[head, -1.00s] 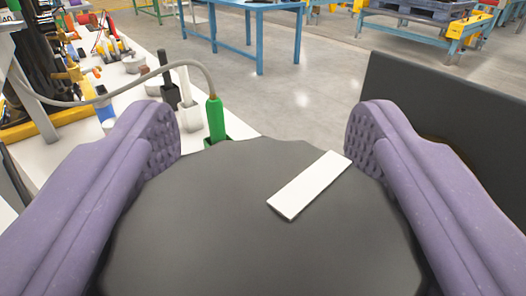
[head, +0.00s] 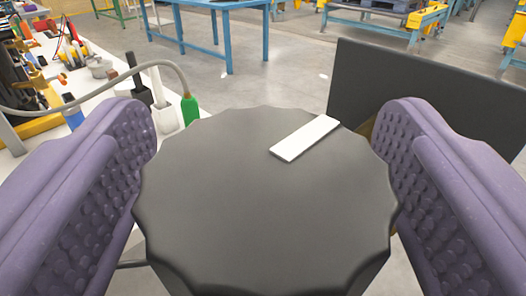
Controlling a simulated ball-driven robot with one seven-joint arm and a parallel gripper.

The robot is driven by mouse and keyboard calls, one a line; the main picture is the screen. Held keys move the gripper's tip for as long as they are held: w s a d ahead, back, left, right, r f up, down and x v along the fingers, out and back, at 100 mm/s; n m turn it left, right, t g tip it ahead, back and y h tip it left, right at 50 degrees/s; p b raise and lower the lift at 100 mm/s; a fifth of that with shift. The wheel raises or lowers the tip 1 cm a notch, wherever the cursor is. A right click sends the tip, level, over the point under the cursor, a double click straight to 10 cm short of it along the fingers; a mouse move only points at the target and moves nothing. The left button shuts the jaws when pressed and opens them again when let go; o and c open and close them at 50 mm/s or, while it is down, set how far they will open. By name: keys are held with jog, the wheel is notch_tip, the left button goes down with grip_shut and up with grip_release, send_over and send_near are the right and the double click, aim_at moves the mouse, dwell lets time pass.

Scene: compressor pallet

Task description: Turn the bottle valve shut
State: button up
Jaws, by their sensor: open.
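The bottle valve's handwheel is a large dark grey round knob (head: 250,205) with a scalloped rim. It fills the middle of the head view. A white marker bar (head: 305,138) lies on its top face, pointing to the upper right. My gripper (head: 268,165) is open, with one purple studded finger on each side of the knob. The left finger is very close to the knob's left rim, and the right finger is close to its right rim. I cannot tell whether either finger touches it. The valve body and bottle below are hidden by the knob.
A dark upright panel (head: 425,100) stands behind the right finger. At the left is a white bench (head: 95,98) with tools, a grey hose (head: 100,92) and a green cylinder-shaped fitting (head: 190,110). A blue table (head: 228,45) stands farther back on open grey floor.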

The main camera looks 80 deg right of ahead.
jog(key=s+a+p, duration=0.1)
jog(key=a, duration=0.5)
jog(key=shift+a, duration=0.2)
jog(key=shift+s, duration=0.1)
